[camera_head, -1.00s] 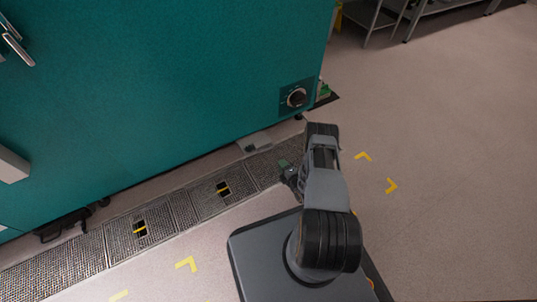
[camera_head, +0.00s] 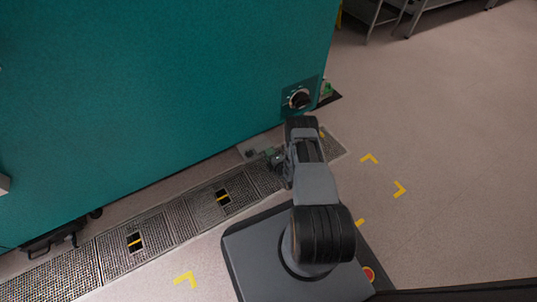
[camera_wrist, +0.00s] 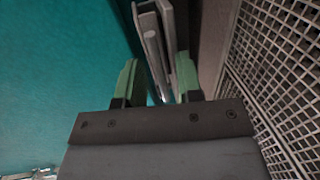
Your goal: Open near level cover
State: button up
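A small light grey plate (camera_head: 247,152), which may be the level cover, lies low at the foot of the teal chamber, partly hidden by my gripper. My gripper (camera_head: 271,156) is low beside it, just left of my arm. In the wrist view, the two green fingers of my gripper (camera_wrist: 158,62) are apart. A pale grey bar with a flat plate (camera_wrist: 150,22) stands beyond and between them, close to the teal wall. I see a gap at the left finger; I cannot tell whether the right finger touches the bar.
The teal chamber (camera_head: 150,90) fills the left, with a round dial (camera_head: 299,99) near its lower right corner. Metal floor grating (camera_head: 180,218) runs along its foot. Yellow floor marks (camera_head: 399,189) lie on open floor at right. Shelving legs (camera_head: 410,25) stand at the back.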

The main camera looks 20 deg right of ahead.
jog(key=shift+d, duration=0.15)
jog(key=shift+c, duration=0.4)
grip_shut()
